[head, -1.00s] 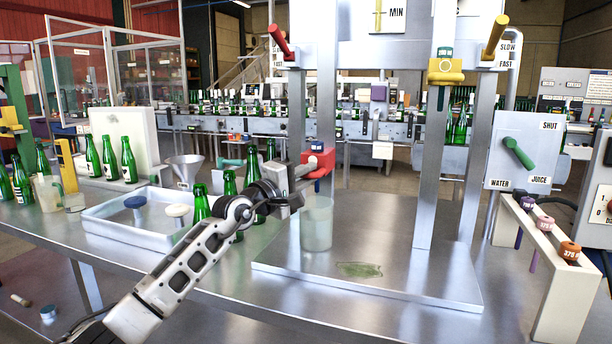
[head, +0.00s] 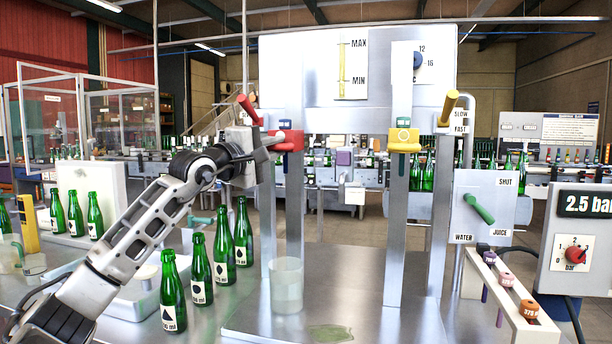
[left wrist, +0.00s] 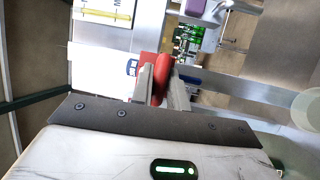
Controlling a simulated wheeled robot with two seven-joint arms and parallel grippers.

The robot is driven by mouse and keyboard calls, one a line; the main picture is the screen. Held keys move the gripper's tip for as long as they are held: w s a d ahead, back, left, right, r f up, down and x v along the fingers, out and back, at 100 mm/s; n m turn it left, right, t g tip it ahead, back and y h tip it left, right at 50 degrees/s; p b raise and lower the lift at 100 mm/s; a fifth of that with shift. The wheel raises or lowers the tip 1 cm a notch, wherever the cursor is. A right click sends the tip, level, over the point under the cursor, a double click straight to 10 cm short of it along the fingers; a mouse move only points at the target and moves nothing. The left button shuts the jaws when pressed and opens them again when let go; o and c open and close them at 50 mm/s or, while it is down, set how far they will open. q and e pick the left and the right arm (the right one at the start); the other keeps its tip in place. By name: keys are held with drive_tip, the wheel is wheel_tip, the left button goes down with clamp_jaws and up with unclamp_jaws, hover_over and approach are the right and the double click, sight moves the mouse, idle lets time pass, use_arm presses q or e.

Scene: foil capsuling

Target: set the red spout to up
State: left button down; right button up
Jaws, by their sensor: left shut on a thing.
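The red spout (head: 291,140) sits on the left metal column of the filling machine, with a small blue-topped cap above it. My left gripper (head: 272,141) reaches it from the left at the same height. In the left wrist view its two fingers (left wrist: 157,86) are shut on a rounded red part of the spout (left wrist: 163,66). The fingers hide part of the spout, and I cannot tell its exact tilt. My right gripper is in neither view.
A clear beaker (head: 286,285) stands below the red spout. A yellow spout (head: 404,140) is on the right column. A red lever handle (head: 247,109) juts out just above my gripper. Several green bottles (head: 200,268) stand below my left arm.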

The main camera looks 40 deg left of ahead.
use_arm(q)
drive_tip(key=shift+s+r, duration=0.15)
drive_tip(key=shift+r, duration=0.6)
drive_tip(key=shift+a, duration=0.1)
drive_tip(key=c, duration=1.4)
unclamp_jaws()
drive_tip(key=shift+f, duration=0.15)
